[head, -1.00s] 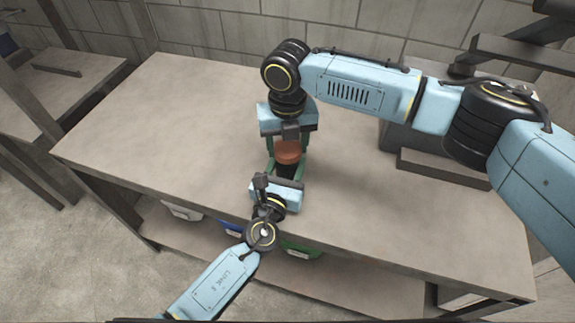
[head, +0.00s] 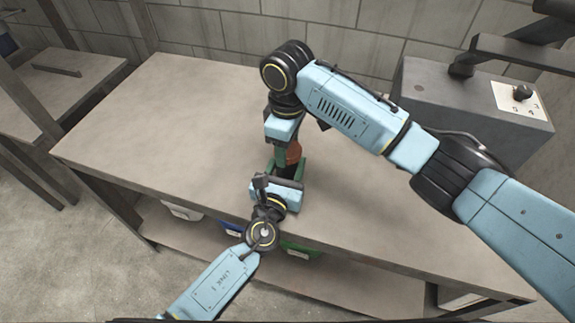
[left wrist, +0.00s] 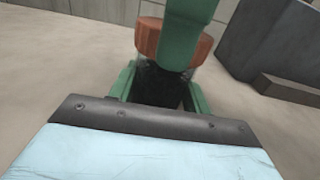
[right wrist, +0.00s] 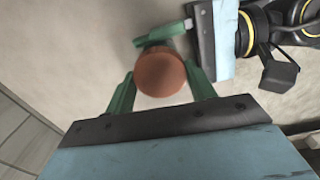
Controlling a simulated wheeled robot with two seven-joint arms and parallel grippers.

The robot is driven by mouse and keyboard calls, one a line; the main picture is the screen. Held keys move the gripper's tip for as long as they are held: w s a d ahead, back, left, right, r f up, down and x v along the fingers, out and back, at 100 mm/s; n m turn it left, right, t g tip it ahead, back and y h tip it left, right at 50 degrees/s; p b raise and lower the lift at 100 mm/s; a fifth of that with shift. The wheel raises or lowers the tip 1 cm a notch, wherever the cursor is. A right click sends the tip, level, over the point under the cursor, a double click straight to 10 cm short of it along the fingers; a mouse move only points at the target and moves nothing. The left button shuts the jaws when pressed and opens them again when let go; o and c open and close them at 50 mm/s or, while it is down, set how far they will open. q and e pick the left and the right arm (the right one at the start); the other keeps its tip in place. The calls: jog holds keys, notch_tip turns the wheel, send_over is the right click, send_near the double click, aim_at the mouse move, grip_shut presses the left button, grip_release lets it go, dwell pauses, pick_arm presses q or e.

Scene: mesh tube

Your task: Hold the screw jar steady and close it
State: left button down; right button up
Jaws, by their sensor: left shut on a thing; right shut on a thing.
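The screw jar (head: 287,171) stands upright on the table, dark in the body, with a round orange-brown lid (head: 294,153) on top. The left wrist view shows the lid (left wrist: 149,38) above the dark jar body (left wrist: 158,84). My left gripper (head: 286,172) is shut on the jar body from the front, low down. My right gripper (head: 287,152) comes from above and is shut on the lid; its green fingers sit on either side of the lid (right wrist: 160,73) in the right wrist view. The grippers hide much of the jar, and I cannot tell how far the lid is screwed down.
A grey box (head: 462,105) with a dial and a numbered plate stands at the back right of the table (head: 170,120). Bins are on the shelf below, including a green one (head: 302,249). The table's left side is clear.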

jog(key=m, duration=0.6)
jog(key=shift+m, duration=0.4)
jog(key=m, duration=0.4)
jog(key=shift+a, duration=0.1)
jog(key=m, duration=0.8)
jog(key=shift+m, duration=0.4)
jog(key=o, duration=1.1)
jog(key=shift+o, duration=0.2)
notch_tip(320, 180, up, 12)
